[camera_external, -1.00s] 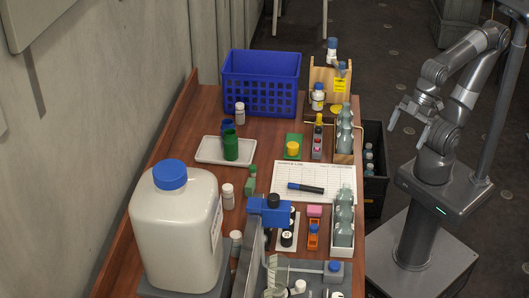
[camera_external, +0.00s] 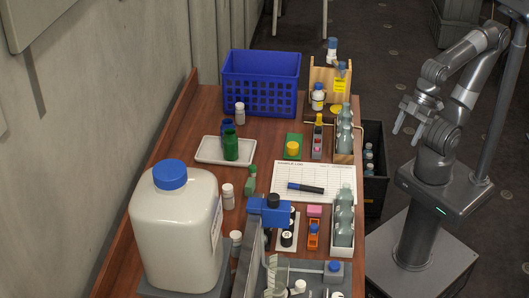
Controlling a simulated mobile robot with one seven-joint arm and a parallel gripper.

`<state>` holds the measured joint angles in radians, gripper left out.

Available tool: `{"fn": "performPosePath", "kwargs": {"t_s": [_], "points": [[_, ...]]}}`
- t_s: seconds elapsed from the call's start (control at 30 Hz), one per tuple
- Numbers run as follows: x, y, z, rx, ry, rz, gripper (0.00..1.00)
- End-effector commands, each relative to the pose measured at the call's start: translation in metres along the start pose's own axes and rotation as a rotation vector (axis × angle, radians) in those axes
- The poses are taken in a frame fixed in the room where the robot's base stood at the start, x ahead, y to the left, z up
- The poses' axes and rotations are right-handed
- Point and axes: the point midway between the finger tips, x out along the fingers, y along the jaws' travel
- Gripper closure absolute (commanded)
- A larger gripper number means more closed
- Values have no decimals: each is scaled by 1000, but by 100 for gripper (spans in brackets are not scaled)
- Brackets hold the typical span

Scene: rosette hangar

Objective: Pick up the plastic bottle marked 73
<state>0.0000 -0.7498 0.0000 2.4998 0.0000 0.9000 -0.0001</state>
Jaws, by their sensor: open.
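No number 73 is legible, so I cannot tell which bottle bears it. Small bottles that could carry it are a white one by the blue crate (camera_external: 240,114), a white one left of the paper sheet (camera_external: 228,197), and a blue-capped one at the back (camera_external: 318,98). Another bottle (camera_external: 236,246) stands beside the large jug, partly hidden. My gripper (camera_external: 406,133) is open and empty, in the air to the right of the table, apart from every bottle.
The large white jug (camera_external: 178,235) fills the table's front left. The blue crate (camera_external: 260,85) stands at the back. Clear bottles in racks (camera_external: 343,240) line the right edge. A dark crate (camera_external: 375,190) stands beside the table. A paper sheet (camera_external: 330,172) lies mid-table with a marker.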

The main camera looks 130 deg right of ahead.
Motion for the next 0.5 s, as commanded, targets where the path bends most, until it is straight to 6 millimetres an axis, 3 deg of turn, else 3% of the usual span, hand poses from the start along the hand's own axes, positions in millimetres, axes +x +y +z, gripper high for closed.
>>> {"fn": "performPosePath", "kwargs": {"t_s": [0.17, 0.5], "points": [[-1, 1, -19, -14, -8, 0, 39], [14, 9, -130, -113, -50, -12, 39]]}}
